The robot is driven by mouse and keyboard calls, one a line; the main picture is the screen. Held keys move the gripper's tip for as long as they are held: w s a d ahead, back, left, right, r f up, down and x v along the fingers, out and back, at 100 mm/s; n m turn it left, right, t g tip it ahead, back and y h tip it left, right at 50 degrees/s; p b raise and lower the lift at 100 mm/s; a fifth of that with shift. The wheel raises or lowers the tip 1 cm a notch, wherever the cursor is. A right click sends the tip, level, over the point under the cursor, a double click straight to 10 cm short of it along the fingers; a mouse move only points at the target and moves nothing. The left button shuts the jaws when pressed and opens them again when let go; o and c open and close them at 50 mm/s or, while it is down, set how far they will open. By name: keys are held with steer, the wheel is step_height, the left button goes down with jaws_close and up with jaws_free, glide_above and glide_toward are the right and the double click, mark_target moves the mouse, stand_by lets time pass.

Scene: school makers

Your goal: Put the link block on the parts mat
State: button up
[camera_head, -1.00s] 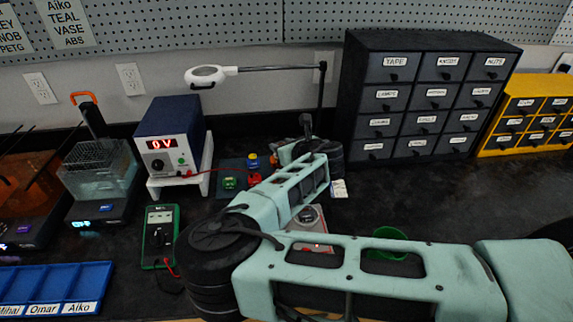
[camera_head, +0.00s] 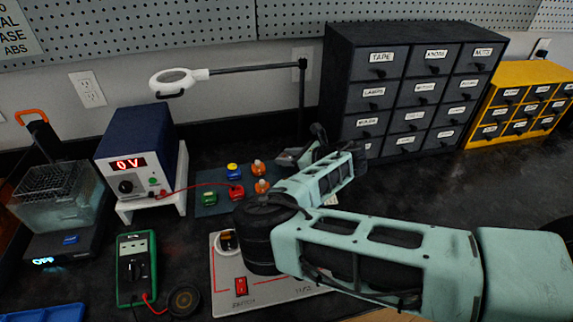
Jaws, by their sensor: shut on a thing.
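The dark blue-grey parts mat (camera_head: 208,183) lies on the bench left of my forearm. Small blue, red, green and orange blocks stand on it, and its right side is partly hidden by my arm. My gripper (camera_head: 300,155) is at the far end of my arm, just right of the mat, in front of the lamp post. It is small and dark here, and its fingertips are hard to make out. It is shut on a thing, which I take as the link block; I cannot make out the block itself.
A power supply (camera_head: 140,160) reading 0 V stands left of the mat. A green multimeter (camera_head: 136,268) and a pale circuit board (camera_head: 228,290) lie nearer. A white lamp (camera_head: 180,80) reaches over the back. A dark drawer cabinet (camera_head: 395,95) stands behind right.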

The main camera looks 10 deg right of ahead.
steer(key=shift+f, duration=1.7)
steer(key=shift+f, duration=0.15)
steer(key=o, duration=0.7)
steer(key=shift+r+p, duration=0.25)
steer(key=shift+p, duration=0.05)
steer(key=b+v, duration=0.1)
steer(key=v, duration=1.1)
steer(key=shift+b, duration=0.3)
